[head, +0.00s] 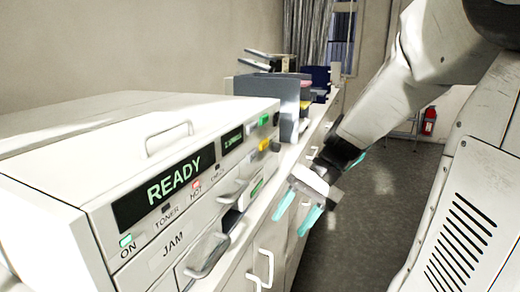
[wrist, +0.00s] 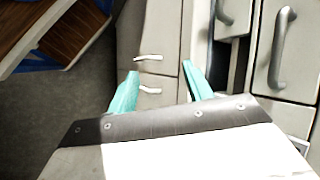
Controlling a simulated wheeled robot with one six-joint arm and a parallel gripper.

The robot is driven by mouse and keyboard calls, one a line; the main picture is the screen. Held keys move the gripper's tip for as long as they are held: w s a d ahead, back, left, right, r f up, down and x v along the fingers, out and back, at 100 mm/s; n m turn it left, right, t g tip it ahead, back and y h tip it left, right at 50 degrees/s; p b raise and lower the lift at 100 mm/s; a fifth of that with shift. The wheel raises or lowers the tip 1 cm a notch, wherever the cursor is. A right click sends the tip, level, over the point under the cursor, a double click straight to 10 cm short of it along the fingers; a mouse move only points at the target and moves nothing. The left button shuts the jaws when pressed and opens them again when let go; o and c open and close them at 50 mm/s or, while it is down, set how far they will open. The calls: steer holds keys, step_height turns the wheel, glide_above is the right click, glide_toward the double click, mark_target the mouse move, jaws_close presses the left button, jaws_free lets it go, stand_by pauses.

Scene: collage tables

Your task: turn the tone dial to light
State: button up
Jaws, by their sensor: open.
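A white copier-like machine (head: 110,158) fills the left of the head view, with a lit READY display (head: 165,188) on its front. Small green and yellow controls (head: 264,145) sit at the right end of its panel. I cannot make out a tone dial or a "light" mark among them. My gripper (head: 290,225) hangs in front of the machine's right end, below the panel, with teal fingers apart and nothing between them. In the wrist view my gripper (wrist: 160,72) is also open and empty, and the dial is not seen.
Drawer handles (head: 208,256) stick out from the machine's front. White cabinets with handles (head: 264,268) stand below. A grey tray unit (head: 270,100) stands behind the panel end. Open grey floor lies to the right, with a red extinguisher (head: 429,121) far back.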

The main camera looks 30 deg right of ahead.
steer(key=w+d+m+t+y, duration=0.2)
steer(key=w+d+t+y, duration=0.2)
steer(key=w+d+t, duration=0.55)
steer(key=n+t, duration=0.1)
steer(key=t, duration=0.3)
glide_toward(280, 148)
steer(key=a, duration=0.1)
steer(key=shift+h, duration=0.3)
steer(key=x, duration=0.7)
steer(key=shift+w+a+r, duration=0.15)
steer(key=shift+w+a, duration=0.05)
steer(key=shift+w, duration=0.2)
steer(key=shift+c, duration=0.3)
steer(key=c, duration=0.9)
